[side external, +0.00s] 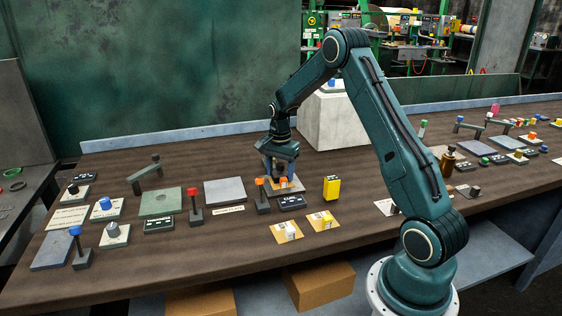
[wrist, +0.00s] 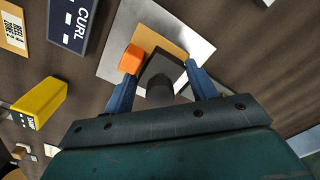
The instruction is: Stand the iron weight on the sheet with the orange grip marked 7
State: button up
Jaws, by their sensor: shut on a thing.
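My gripper (wrist: 160,72) is shut on a dark iron weight (wrist: 160,68), a block with a round knob, held between its two blue fingers. In the side view my gripper (side external: 282,172) is low over the sheet and hides most of the weight. The orange grip (wrist: 131,60) shows beside the weight in the wrist view and also in the side view (side external: 283,182). It sits on a tan sheet (wrist: 153,37) over a pale grey plate (wrist: 118,53). The weight overlaps the tan sheet; I cannot tell whether it touches it. No 7 is readable on the grip.
A dark CURL sign (side external: 291,202), a red-orange-topped post (side external: 262,195) and a yellow block (side external: 332,188) stand close by. Two tan cards (side external: 287,231) lie in front. Grey plates (side external: 225,191) and other knobbed pieces fill the left. A big pale block (side external: 330,135) stands behind.

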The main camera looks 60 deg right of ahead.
aim_at(280, 164)
dwell(0.3)
jog(key=o, duration=1.3)
jog(key=shift+f, duration=0.1)
jog(key=shift+o, duration=0.2)
notch_tip(280, 164, up, 11)
jog(key=shift+r, duration=0.65)
